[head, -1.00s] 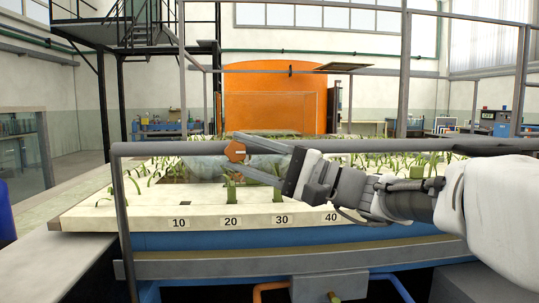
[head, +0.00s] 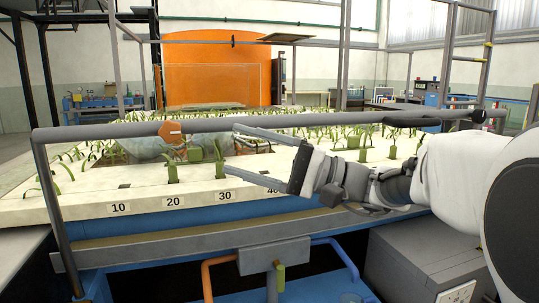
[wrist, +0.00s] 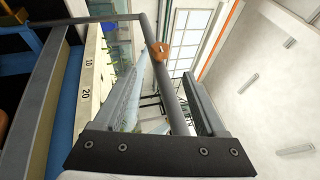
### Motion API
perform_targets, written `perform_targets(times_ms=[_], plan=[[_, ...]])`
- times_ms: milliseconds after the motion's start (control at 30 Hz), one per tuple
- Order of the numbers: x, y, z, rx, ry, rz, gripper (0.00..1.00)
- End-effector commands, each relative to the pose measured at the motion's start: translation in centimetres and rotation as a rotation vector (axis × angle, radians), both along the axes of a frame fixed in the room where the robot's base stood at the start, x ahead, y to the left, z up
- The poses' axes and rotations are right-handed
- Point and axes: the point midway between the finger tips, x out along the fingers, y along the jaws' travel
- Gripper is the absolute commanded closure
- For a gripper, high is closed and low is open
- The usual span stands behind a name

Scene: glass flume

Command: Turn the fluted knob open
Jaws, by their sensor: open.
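My gripper (head: 236,150) is open and empty, its two fingers pointing left over the planted bed behind the front rail. In the wrist view the open fingers (wrist: 167,66) stand either side of the grey rail in the picture. An orange many-sided piece (head: 170,128) sits at the rail, left of the fingertips and apart from them; it also shows in the wrist view (wrist: 159,51). A small green-handled fitting (head: 281,276) hangs under a grey box below the bed, well below my gripper. I cannot tell which of these is the fluted knob.
The grey rail (head: 100,132) runs across the front of the white bed edge (head: 95,208), which carries number labels. Orange (head: 207,272) and blue pipes (head: 343,256) flank the box underneath. A grey cabinet (head: 420,250) stands at the lower right.

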Motion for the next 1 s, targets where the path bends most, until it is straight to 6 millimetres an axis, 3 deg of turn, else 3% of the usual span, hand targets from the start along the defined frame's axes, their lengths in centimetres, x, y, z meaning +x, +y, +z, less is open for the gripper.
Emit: perform_targets(times_ms=[200,433,800,900,1000], plan=[[-0.6,-4.1,-1.0,0.001,0.002,-0.003,0.27],[-1.0,-5.8,-1.5,0.000,-0.001,0.000,0.27],[-1.2,-5.7,-1.7,-0.011,0.003,0.005,0.27],[-2.3,-4.5,-2.5,-0.078,0.028,0.022,0.27],[-4.6,-2.6,-4.6,-0.220,0.072,0.053,0.27]])
